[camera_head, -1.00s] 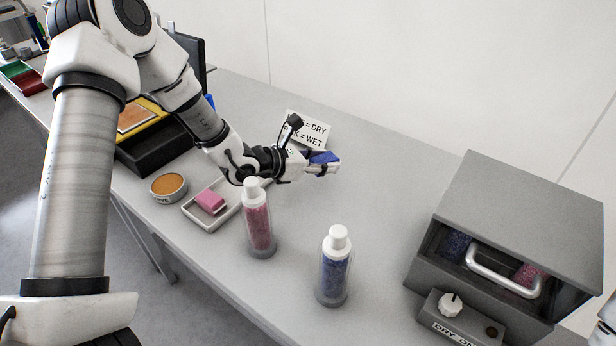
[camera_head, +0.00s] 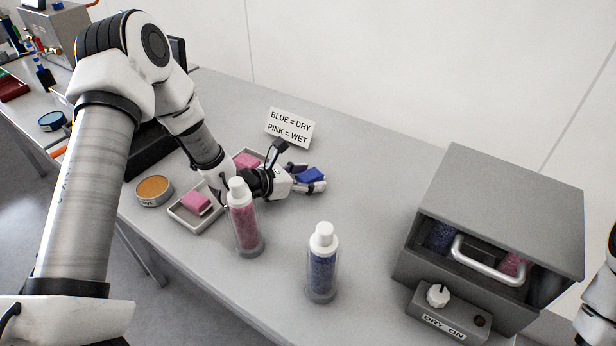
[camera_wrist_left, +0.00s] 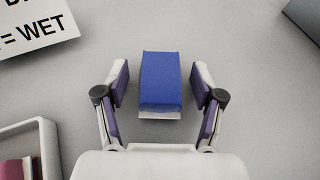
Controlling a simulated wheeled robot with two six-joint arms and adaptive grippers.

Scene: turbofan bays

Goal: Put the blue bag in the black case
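The blue bag (camera_head: 311,175) is a small blue block-shaped packet with a pale end. It lies on the grey table to the right of the trays. In the left wrist view the blue bag (camera_wrist_left: 160,80) sits between the two fingers, with a gap on each side. My left gripper (camera_head: 307,180) is open around it, low over the table. The black case (camera_head: 148,152) stands at the left of the table, mostly hidden behind my left arm. My right gripper does not show; only a piece of my right arm is at the right edge.
Pink packets (camera_head: 196,202) lie in pale trays beside an orange-topped round tin (camera_head: 154,189). Bottles of pink beads (camera_head: 244,222) and blue beads (camera_head: 322,268) stand in front. A grey dryer box (camera_head: 505,205) fills the right. A sign (camera_head: 289,127) stands behind. Table between bag and dryer is clear.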

